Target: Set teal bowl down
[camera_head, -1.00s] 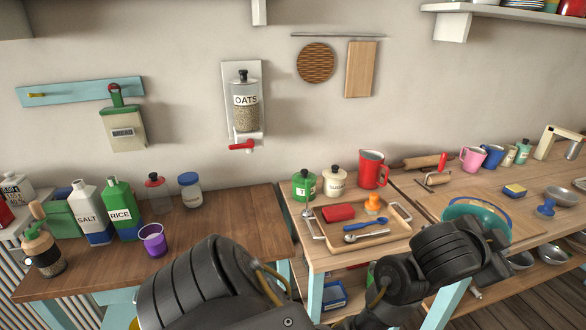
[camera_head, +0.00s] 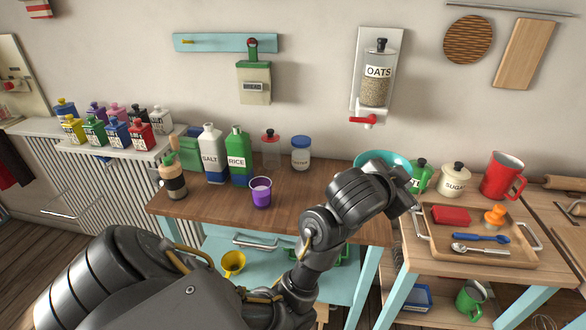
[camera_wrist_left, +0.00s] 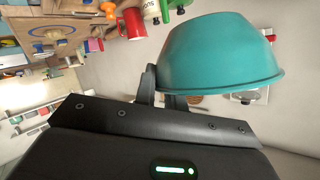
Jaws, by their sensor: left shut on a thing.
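The teal bowl (camera_head: 383,157) is at the back right end of the dark wooden counter (camera_head: 215,218) in the head view, partly hidden behind my left arm. My left gripper (camera_head: 408,181) is mostly hidden there. In the left wrist view the teal bowl (camera_wrist_left: 215,55) fills the upper right, and my left gripper (camera_wrist_left: 165,88) is shut on its rim edge. The bowl seems held in the air; its height over the counter is not clear. My right gripper is out of view.
A purple cup (camera_head: 260,194), a rice bottle (camera_head: 238,157) and a blue-lidded jar (camera_head: 301,154) stand on the counter's left and middle. A green canister (camera_head: 420,176), sugar canister (camera_head: 453,180) and wooden tray (camera_head: 425,208) are to the right. The counter's right part looks clear.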

